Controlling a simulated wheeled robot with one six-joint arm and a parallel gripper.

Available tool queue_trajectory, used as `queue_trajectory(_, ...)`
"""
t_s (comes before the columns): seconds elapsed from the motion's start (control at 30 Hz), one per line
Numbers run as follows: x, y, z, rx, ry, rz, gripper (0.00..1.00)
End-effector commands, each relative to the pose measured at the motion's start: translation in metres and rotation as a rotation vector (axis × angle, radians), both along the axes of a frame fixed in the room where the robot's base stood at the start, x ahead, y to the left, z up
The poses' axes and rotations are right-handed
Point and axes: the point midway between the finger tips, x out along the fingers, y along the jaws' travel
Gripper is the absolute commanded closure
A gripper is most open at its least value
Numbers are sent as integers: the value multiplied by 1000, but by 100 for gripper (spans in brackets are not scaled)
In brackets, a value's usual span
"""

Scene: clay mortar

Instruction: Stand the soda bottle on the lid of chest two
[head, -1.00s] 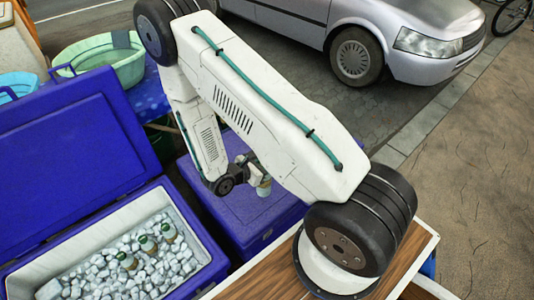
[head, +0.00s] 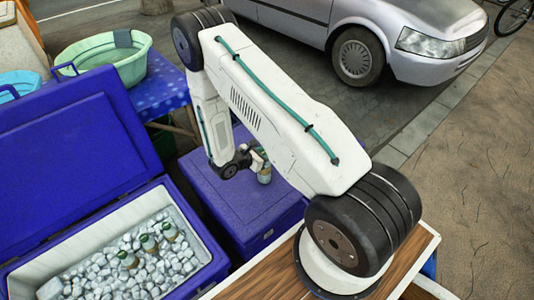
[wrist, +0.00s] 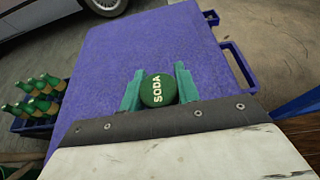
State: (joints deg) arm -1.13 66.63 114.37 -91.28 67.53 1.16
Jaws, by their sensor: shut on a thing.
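My gripper (wrist: 160,88) is shut on the soda bottle (wrist: 158,90). From above, in the wrist view, only its green cap with the word SODA shows between the two teal fingers. In the head view the bottle (head: 264,175) hangs upright below my gripper (head: 259,160), over the blue lid of the closed chest (head: 237,195). I take this closed chest to be chest two; no number is readable. The lid (wrist: 115,65) also fills the middle of the wrist view. I cannot tell whether the bottle's base touches the lid.
An open blue chest (head: 205,240) with ice and several bottles stands left of the closed one. A green tub (head: 100,62) sits on a blue table behind. In the wrist view a crate (wrist: 32,127) of green bottles is at left. A silver car (head: 350,30) is parked beyond.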

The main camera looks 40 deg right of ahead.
Motion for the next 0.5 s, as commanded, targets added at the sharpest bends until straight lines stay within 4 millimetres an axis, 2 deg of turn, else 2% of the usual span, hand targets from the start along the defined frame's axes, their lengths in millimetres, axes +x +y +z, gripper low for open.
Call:
queue_trajectory(0.13,0,0,-1,-1,0,0,100)
queue_trajectory(0.17,0,0,-2,0,0,0,66)
queue_trajectory(0.23,0,0,-2,0,0,0,46)
queue_trajectory(0.5,0,0,-1,0,0,0,46)
